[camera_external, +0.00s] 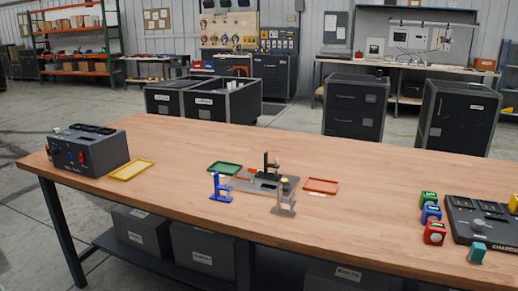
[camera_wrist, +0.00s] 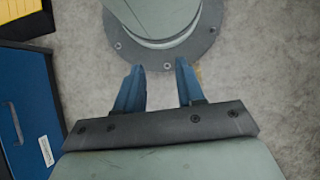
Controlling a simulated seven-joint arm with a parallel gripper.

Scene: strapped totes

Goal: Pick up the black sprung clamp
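What looks like the black clamp (camera_external: 269,162) stands upright near the middle of the wooden table, at or behind a grey plate (camera_external: 252,185). A similar blue clamp (camera_external: 219,187) stands to its left, nearer the front edge. A similar grey one (camera_external: 283,198) stands in front of it. My gripper (camera_wrist: 158,66) shows only in the wrist view. Its two blue fingers are apart with nothing between them. Beyond them is a round bolted flange (camera_wrist: 165,55) over concrete floor. No clamp shows in the wrist view, and the arm does not show in the external view.
Green (camera_external: 224,169), red (camera_external: 321,186) and yellow (camera_external: 132,170) trays lie on the table (camera_external: 350,215). A dark box (camera_external: 88,150) stands at the left. A charger (camera_external: 480,222) and small coloured blocks (camera_external: 431,213) sit at the right.

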